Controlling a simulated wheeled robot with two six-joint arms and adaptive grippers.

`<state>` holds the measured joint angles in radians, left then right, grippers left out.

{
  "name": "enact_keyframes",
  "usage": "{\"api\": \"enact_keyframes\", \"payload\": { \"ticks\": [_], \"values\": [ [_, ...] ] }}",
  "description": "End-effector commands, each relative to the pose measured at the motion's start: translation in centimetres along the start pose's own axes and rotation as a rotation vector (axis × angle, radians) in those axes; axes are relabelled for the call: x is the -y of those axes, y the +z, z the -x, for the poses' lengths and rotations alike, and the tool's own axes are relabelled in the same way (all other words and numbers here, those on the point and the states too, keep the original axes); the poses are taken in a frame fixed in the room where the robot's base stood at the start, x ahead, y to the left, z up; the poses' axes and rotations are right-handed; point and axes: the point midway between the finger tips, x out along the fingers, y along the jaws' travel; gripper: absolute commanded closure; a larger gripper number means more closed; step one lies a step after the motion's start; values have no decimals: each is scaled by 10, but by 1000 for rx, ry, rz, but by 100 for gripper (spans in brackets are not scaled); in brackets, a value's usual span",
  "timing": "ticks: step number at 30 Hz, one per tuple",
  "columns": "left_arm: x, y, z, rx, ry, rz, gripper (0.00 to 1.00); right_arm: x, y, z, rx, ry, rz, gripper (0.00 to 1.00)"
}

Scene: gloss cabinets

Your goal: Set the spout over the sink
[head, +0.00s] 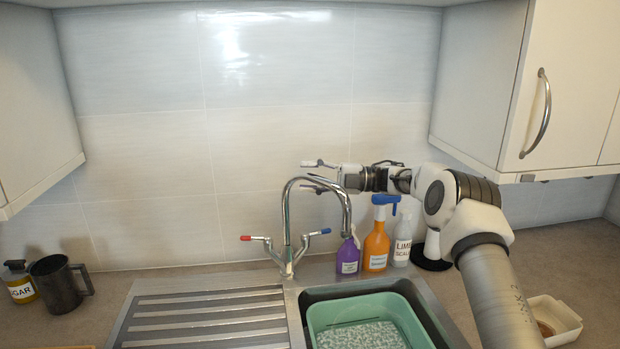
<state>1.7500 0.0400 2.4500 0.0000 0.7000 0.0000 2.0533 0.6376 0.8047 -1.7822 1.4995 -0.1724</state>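The chrome spout (290,212) rises from the tap base at the back of the sink, arches to the right, and its end hangs down in front of a purple bottle. In the picture its tip is above the back left part of the sink basin (393,290), which holds a green tub (412,300). My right gripper (316,173) is at the top of the spout's arch, fingers pointing left and apart. It looks open; I cannot tell whether it touches the spout. My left gripper is not in view.
Tap levers with red (246,238) and blue (326,231) tips flank the spout. Purple (347,258), orange (376,248) and white (402,246) bottles stand behind the basin. The ribbed drainboard (205,315) is clear. A dark mug (57,285) stands left. Wall cabinets hang both sides.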

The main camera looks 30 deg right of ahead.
Motion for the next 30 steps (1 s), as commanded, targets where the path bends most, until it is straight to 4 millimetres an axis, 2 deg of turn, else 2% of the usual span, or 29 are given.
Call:
{"api": "enact_keyframes", "payload": {
  "ticks": [7, 10, 14, 22, 26, 30],
  "values": [
    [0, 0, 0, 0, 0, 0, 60, 1, 0, 1, 0, -2, -1, 51],
    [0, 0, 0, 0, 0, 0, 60, 1, 0, 8, 0, -1, -1, 51],
    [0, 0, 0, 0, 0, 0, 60, 1, 1, 33, 3, 0, 0, 51],
    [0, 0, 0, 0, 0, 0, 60, 1, 1, 100, 3, -1, 0, 51],
    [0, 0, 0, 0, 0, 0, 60, 1, 1, 116, 1, -2, 0, 51],
    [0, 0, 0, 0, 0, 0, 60, 1, 0, 120, -1, -2, -1, 51]
  ]
}}
